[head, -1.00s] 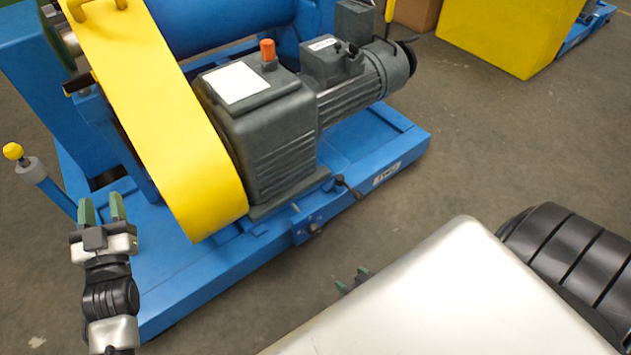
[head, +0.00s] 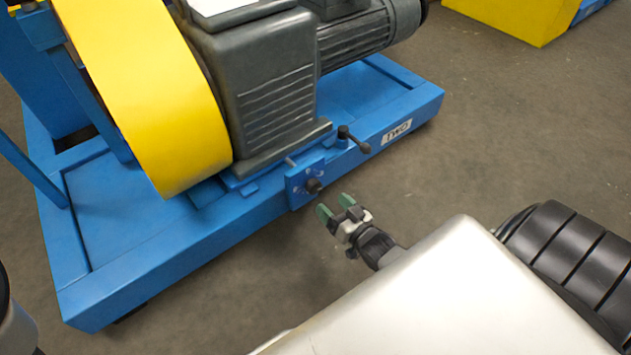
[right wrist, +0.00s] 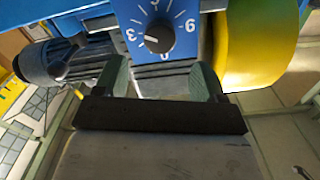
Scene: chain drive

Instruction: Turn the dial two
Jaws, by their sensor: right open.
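The dial is a small black knob (head: 313,186) on a blue plate (head: 298,190) at the front edge of the blue base, left of a label reading TWO (head: 397,132). In the right wrist view the black knob (right wrist: 158,36) sits amid white numbers and ticks on the blue plate (right wrist: 184,7). A short white mark on it points left, roughly at the 3. My right gripper (head: 333,206) is open and empty, just right of and below the dial, apart from it. In the right wrist view its green fingers (right wrist: 160,80) are spread below the knob. My left gripper is out of view.
A black lever (head: 355,140) stands on the base close right of the dial. Above are the grey gearbox (head: 265,90) and motor (head: 355,45), with a yellow guard (head: 150,90) at left. Open floor (head: 490,130) lies to the right.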

